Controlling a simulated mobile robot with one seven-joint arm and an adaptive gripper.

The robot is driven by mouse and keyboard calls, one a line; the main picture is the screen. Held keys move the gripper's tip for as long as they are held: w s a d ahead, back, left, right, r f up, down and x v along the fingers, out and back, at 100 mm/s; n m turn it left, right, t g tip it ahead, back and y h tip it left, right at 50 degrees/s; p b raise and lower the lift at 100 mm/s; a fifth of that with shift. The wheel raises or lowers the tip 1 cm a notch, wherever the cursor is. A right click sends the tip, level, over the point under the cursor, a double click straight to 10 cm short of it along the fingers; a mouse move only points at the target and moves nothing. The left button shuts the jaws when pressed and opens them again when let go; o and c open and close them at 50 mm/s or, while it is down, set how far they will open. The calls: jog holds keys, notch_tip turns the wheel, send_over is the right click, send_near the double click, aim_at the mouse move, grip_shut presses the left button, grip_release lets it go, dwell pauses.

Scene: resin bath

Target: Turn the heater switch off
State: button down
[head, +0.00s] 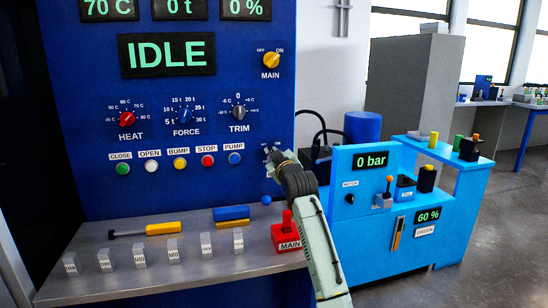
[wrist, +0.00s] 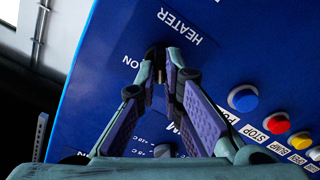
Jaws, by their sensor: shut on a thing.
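The heater switch (wrist: 158,55) is on the blue panel, under the printed HEATER label (wrist: 180,25) in the wrist view, with an ON mark beside it. My gripper (wrist: 160,72) is shut on the switch, and its fingers hide most of the knob, so I cannot tell which way it points.
The blue control panel (head: 215,100) has HEAT, FORCE and TRIM knobs, a row of coloured buttons and an IDLE display (head: 167,55). A MAIN knob (head: 271,60) sits above my gripper.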

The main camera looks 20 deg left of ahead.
jog(key=shift+n, duration=1.1)
jog(key=c, duration=1.7)
grip_release()
jog(key=v, duration=1.2)
